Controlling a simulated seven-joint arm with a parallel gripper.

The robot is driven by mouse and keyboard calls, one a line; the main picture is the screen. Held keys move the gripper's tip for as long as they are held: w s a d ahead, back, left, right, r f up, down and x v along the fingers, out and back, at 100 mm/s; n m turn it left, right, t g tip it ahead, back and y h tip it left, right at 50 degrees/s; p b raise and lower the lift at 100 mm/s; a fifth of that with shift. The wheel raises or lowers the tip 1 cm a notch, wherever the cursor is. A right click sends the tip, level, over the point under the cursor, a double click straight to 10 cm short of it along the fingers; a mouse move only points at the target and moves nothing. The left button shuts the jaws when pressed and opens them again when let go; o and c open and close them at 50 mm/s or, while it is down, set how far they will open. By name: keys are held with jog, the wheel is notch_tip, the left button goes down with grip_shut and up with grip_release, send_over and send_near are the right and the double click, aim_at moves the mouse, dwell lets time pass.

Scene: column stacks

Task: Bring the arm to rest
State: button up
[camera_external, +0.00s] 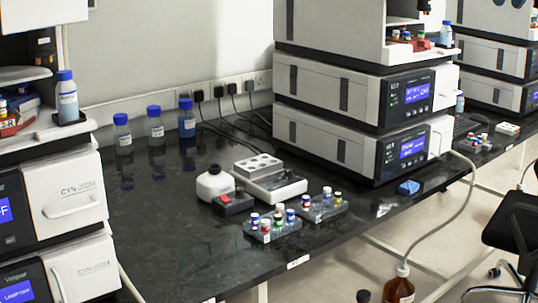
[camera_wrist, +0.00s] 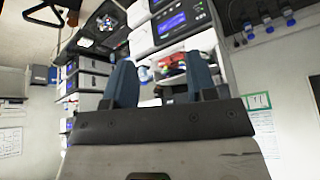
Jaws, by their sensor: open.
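My gripper (camera_wrist: 160,60) shows in the wrist view. Its two dark blue fingers stand well apart, with nothing held between them. Behind the gap are a white instrument stack with a lit blue display (camera_wrist: 172,24) and a shelf with red and blue items, all at a distance from the fingers. The wrist view is tilted, and no surface touches the fingers. In the external view I cannot make out my arm or gripper.
In the external view, the dark bench (camera_external: 150,215) carries three blue-capped bottles (camera_external: 155,130), a white block with wells (camera_external: 258,168), a white bottle (camera_external: 215,183) and vial racks (camera_external: 272,227). Instrument stacks stand left and right (camera_external: 350,90). The bench's front left is clear.

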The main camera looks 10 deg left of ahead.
jog(key=s+d+f+m, duration=0.1)
jog(key=s+d+f, duration=0.5)
jog(key=s+f, duration=0.2)
jog(key=s+d+f+m+g+h, duration=0.1)
jog(key=s+d+f, duration=0.5)
jog(key=s+f, duration=0.3)
jog(key=s+d+f+m+g+h, duration=0.1)
jog(key=s+d+f, duration=0.4)
jog(key=s+f, duration=0.3)
jog(key=s, duration=0.4)
jog(key=shift+s+d+f+m, duration=0.2)
jog(key=shift+d+f+m, duration=0.1)
jog(key=shift+d+m, duration=0.1)
